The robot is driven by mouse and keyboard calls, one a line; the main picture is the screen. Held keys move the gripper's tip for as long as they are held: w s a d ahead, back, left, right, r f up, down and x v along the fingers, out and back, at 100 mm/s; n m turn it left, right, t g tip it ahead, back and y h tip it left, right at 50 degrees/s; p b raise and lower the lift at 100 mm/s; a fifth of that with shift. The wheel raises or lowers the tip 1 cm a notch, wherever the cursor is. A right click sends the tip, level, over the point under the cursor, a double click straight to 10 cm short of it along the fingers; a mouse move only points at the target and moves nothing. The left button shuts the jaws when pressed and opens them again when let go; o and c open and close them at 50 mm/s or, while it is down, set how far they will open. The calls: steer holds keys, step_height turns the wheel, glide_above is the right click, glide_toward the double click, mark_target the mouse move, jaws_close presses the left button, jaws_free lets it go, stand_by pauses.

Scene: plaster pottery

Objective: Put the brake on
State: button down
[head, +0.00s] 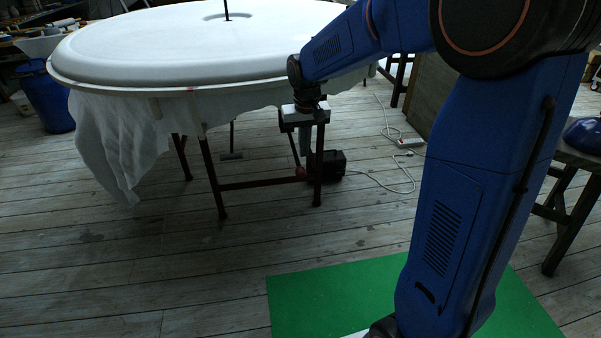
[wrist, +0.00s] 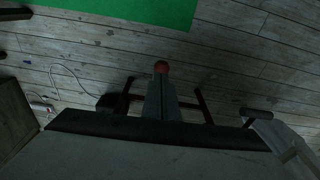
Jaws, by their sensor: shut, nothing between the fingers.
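The wheel's brake appears to be a dark lever (head: 293,150) with a red knob (head: 300,172) at its low end, hanging under the table's near edge. The red knob also shows in the wrist view (wrist: 161,67), just past the fingertips. My gripper (head: 304,154) points down beside the lever, its grey fingers shut and empty. In the wrist view the fingers (wrist: 161,80) are together and cover most of the lever. I cannot tell whether they touch the knob.
A large white round plaster form (head: 190,45) lies on the table above, with a white cloth (head: 118,140) hanging down. A dark box (head: 333,165) stands on the floor behind the red-brown frame (head: 255,183). A cable and power strip (head: 407,142) lie right.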

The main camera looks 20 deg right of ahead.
mark_target(303, 176)
steer(key=shift+w+a+f, duration=0.25)
steer(key=shift+w+f, duration=0.25)
steer(key=shift+w, duration=0.2)
steer(key=shift+f, duration=0.15)
steer(key=shift+w+f, duration=0.15)
steer(key=shift+f, duration=1.55)
steer(key=shift+w+f, duration=0.15)
steer(key=shift+f, duration=1.5)
steer(key=shift+f, duration=1.85)
steer(key=shift+s+r, duration=0.3)
steer(key=shift+s, duration=0.45)
steer(key=shift+s+r, duration=0.25)
steer(key=shift+s, duration=0.5)
